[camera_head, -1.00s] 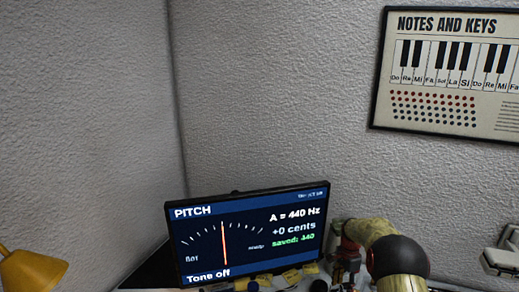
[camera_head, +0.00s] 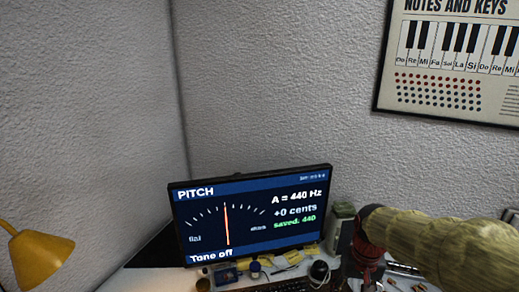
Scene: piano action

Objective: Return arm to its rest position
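My arm, in a yellowish sleeve (camera_head: 445,245), reaches in from the right edge at the lower right of the head view. It ends at a dark joint with a red part below it. My gripper (camera_head: 366,283) points down at the bottom edge, right of the monitor and above the cluttered desk. Its fingertips are cut off or too small to make out, so I cannot tell whether it is open or shut, or if it holds anything.
A monitor (camera_head: 250,215) shows PITCH, A = 440 Hz, +0 cents, saved 440 and Tone off. Small items crowd the desk (camera_head: 150,278) below it. A greenish box (camera_head: 340,225) stands beside it. A yellow lamp (camera_head: 40,258) is at left, a keys poster (camera_head: 455,65) on the wall.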

